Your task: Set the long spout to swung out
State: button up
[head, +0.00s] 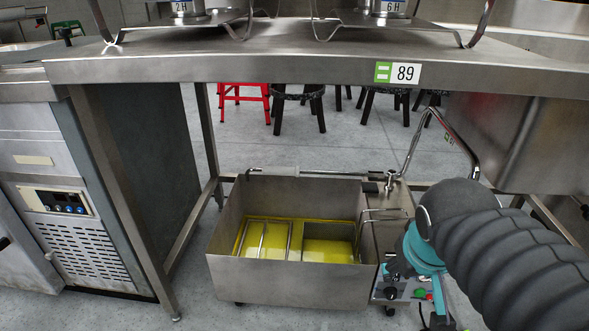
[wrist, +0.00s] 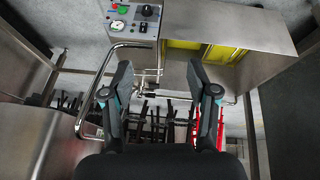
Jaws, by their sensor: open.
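The long spout (head: 410,146) is a thin bent chrome tube. In the head view it rises from the back right of the steel fryer tank (head: 290,275), peaks below the bench and slopes down to the right. In the wrist view the spout (wrist: 98,82) runs along the left, outside the left finger. My gripper (wrist: 160,72) is open, with nothing visible between its fingers. I cannot tell its exact distance from the spout. In the head view my arm hides most of the gripper and part of the control box.
A steel bench (head: 250,65) spans above the tank. A steel basin (head: 520,140) hangs at right, close to the spout. A control box (wrist: 133,18) with knobs adjoins the tank. A steel cabinet (head: 60,190) stands left. Black stools and a red stool (head: 243,95) stand behind.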

jog(key=w+a+n+t+h+p, duration=0.1)
jog(key=w+a+n+h+p, duration=0.2)
jog(key=w, duration=1.2)
jog(key=w+a+n+h+p, duration=0.15)
jog(key=w+a+h, duration=0.25)
jog(key=w, duration=1.1)
jog(key=n+t+y+p, duration=0.2)
jog(key=n+t, duration=0.7)
send_near(276, 173)
jog(key=x, duration=1.1)
jog(key=shift+w+d, duration=0.25)
jog(key=shift+w, duration=0.1)
grip_shut()
